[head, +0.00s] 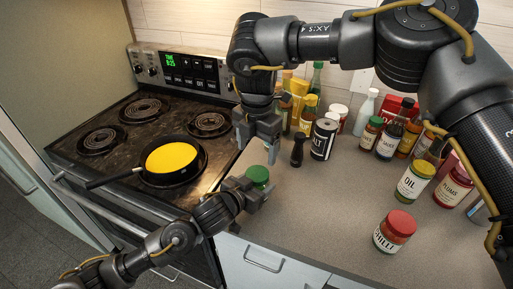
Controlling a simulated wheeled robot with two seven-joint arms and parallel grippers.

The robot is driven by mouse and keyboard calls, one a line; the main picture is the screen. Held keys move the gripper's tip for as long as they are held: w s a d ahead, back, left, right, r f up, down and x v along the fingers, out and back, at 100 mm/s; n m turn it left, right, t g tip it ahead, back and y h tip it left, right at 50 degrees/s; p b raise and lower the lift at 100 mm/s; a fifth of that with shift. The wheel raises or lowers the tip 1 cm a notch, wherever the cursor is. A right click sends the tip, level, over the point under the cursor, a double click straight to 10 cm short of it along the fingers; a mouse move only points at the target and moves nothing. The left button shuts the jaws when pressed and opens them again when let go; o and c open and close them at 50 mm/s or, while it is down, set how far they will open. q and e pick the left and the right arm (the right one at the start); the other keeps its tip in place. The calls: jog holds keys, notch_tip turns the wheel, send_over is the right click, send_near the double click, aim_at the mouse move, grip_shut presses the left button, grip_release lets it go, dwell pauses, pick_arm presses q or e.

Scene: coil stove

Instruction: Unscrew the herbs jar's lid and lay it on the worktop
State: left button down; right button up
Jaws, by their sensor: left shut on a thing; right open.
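The herbs jar shows mainly as a green lid (258,175) at the worktop's front edge, beside the stove. Its label and most of its body are hidden by my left gripper. My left gripper (254,190) comes in from the lower left and is shut on the herbs jar below the lid. The lid is on the jar. My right gripper (258,146) points down just above the lid, open and empty, with its fingers apart.
A chilli jar (394,231) and an oil jar (415,181) stand on the worktop (318,205) to the right. Bottles and tins crowd the back. A pan (172,160) with yellow food sits on the stove. The worktop's middle is clear.

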aim_at(259, 172)
jog(key=shift+m, duration=0.7)
jog(key=shift+d+f, duration=0.1)
jog(key=shift+f, duration=3.95)
jog(key=c, duration=1)
jog(key=n, duration=0.5)
jog(key=shift+n, duration=0.4)
jog(key=shift+c, duration=0.2)
jog(key=n, duration=0.3)
jog(key=shift+d, duration=0.1)
pick_arm(q)
jog(key=shift+a, duration=0.1)
pick_arm(e)
jog(key=shift+d+r, duration=0.1)
jog(key=shift+r, duration=0.2)
